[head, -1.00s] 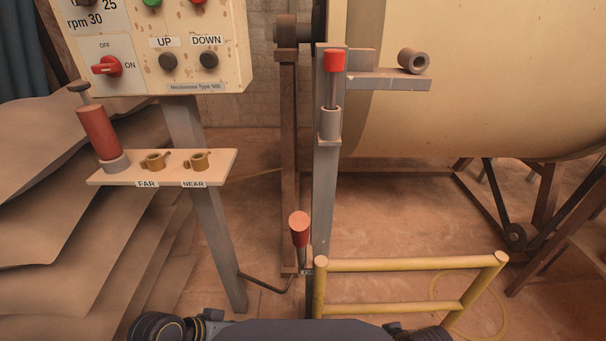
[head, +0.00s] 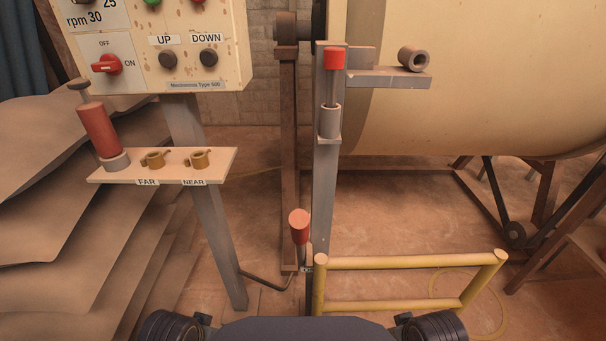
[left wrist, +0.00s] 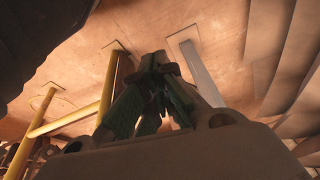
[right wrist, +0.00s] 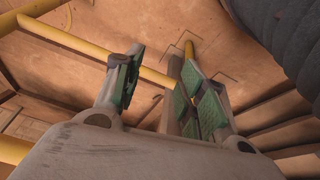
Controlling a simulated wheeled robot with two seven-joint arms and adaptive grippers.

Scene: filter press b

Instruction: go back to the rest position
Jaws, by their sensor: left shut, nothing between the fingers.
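My left gripper (left wrist: 159,65) shows in the left wrist view with its green-padded fingers together and nothing between them. My right gripper (right wrist: 160,85) shows in the right wrist view with its green-padded fingers spread well apart and nothing between them. Both hang over the brown floor, clear of any object. In the head view neither gripper shows; only dark parts of my own arms and body appear at the bottom edge.
The control panel (head: 130,80) stands at left above a shelf (head: 125,178) with a red-handled tool (head: 100,132). A red-knobbed lever (head: 299,228) and a grey post (head: 325,200) are central. A yellow rail (head: 410,262) stands low at right, before a large cream drum (head: 480,80).

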